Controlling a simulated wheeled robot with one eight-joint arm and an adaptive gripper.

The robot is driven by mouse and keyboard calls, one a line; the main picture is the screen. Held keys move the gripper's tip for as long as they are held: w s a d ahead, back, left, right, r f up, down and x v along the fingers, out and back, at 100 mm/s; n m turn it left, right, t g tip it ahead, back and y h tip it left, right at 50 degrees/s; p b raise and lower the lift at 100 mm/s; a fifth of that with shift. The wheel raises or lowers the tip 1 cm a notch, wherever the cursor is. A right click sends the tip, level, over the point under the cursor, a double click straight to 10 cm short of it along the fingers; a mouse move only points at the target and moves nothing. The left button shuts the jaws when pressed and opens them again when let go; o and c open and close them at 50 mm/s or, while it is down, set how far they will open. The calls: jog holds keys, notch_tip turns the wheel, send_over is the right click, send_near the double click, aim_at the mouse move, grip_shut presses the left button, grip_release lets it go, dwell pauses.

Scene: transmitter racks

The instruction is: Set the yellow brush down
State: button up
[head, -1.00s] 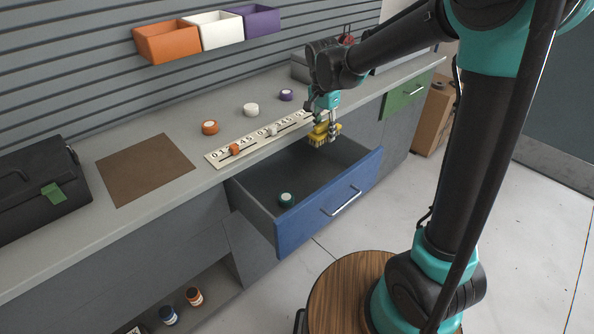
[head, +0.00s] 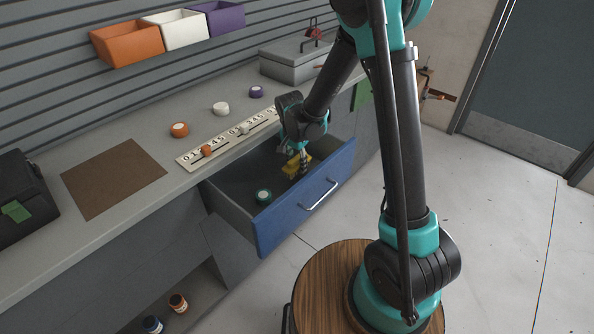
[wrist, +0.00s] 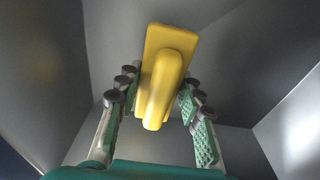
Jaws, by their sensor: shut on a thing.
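The yellow brush (head: 291,166) is inside the open blue-fronted drawer (head: 305,198), toward its right end in the head view. My gripper (head: 296,160) reaches down into the drawer and is shut on the brush. In the wrist view the yellow brush (wrist: 163,75) lies between the two green-padded fingers of my gripper (wrist: 157,105), with its handle toward the camera. Grey drawer walls surround it. Whether the brush's underside touches the drawer floor cannot be told.
The counter above holds a numbered slider strip (head: 225,140), orange, white and purple round pieces, a brown mat (head: 113,178), and a grey toolbox (head: 296,60). Bare drawer floor lies between knob and brush.

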aim_at(297, 170)
jog(key=shift+f, duration=1.75)
jog(key=shift+f, duration=0.15)
jog(key=o, duration=1.2)
jog(key=r, duration=0.8)
jog(key=s+a+r, duration=0.1)
jog(key=r, duration=0.3)
jog(key=shift+s+r, duration=0.1)
jog(key=shift+r, duration=0.05)
